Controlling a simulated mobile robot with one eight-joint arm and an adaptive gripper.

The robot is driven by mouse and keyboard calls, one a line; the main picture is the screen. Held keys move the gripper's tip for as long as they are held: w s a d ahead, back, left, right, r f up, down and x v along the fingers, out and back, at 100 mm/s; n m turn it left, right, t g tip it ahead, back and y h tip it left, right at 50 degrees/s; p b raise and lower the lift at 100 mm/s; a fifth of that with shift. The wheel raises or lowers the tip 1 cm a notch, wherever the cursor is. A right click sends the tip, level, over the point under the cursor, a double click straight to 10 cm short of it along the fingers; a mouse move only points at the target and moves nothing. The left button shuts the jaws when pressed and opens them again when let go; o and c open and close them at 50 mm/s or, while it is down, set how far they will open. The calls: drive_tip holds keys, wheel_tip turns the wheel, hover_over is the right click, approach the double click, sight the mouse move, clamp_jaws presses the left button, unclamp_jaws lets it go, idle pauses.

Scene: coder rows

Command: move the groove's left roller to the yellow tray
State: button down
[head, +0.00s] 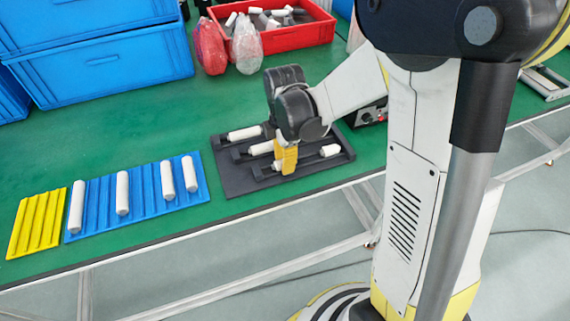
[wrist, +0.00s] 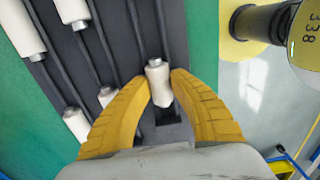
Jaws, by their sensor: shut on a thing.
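The yellow tray (head: 37,222) lies at the far left of the green bench in the head view and its grooves are bare. The black grooved rack (head: 232,182) lies at the middle right and holds white rollers. My gripper (head: 284,162) is over the rack's front row with its yellow fingers low. In the wrist view my gripper (wrist: 160,82) is closed on a white roller (wrist: 158,84), one finger on each side. In the head view the fingers mostly hide this roller. Another white roller (head: 330,150) lies to the right in the front row.
A blue grooved tray (head: 146,187) with several white rollers lies between the yellow tray and the rack. A red bin (head: 290,37), bagged items (head: 247,45) and blue crates (head: 105,65) stand at the back. Green bench is clear behind the trays.

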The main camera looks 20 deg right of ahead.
drive_tip(key=shift+r+p, duration=1.85)
drive_tip(key=shift+r, duration=0.6)
